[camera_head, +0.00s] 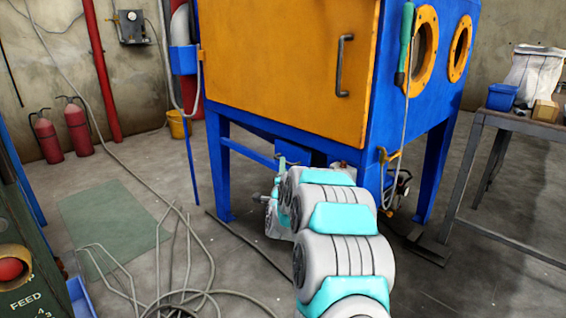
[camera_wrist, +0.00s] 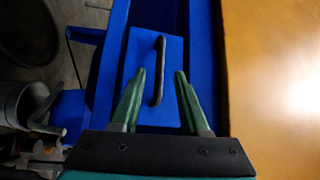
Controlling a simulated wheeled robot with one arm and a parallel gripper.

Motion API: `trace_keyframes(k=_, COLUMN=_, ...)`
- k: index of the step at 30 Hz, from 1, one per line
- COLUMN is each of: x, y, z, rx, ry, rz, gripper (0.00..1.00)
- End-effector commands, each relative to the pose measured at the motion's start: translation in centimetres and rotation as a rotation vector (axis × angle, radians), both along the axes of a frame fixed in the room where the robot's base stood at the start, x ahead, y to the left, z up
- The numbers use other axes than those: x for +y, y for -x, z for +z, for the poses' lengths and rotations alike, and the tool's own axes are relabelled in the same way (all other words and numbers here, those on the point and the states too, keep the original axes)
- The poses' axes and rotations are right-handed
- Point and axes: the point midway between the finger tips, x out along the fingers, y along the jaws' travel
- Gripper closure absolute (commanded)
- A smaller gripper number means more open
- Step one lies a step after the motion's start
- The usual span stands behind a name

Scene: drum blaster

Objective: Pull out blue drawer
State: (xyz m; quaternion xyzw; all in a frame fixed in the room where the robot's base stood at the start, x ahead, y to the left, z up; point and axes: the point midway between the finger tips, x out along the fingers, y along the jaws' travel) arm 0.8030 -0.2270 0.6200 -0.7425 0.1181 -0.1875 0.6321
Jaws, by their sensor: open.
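The blue drawer (camera_wrist: 137,77) shows in the wrist view as a blue panel with a dark bar handle (camera_wrist: 159,70). My gripper (camera_wrist: 160,76) is open, with its two green fingers on either side of the handle's lower part in the picture. I cannot tell whether the fingers touch the handle or how far off it is in depth. In the head view my arm reaches under the blue cabinet (camera_head: 429,113) and largely hides the drawer (camera_head: 318,158) and gripper. The drawer appears closed, as far as I can see.
The cabinet's orange door (camera_head: 280,60) is above the drawer, and its blue legs (camera_head: 218,165) flank the space below. Hoses (camera_head: 190,295) lie on the floor at front left. A metal table (camera_head: 500,124) stands at right. Red extinguishers (camera_head: 76,128) stand at left.

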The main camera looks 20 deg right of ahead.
Motion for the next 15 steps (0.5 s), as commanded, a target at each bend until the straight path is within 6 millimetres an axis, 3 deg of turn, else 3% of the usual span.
trace_keyframes(k=9, x=-1.7, y=-3.4, z=0.5, rx=0.0, ry=0.0, rz=-0.002, gripper=0.55)
trace_keyframes(k=15, x=-1.8, y=-4.0, z=0.5, rx=0.004, ry=-0.002, rz=0.0, gripper=0.55)
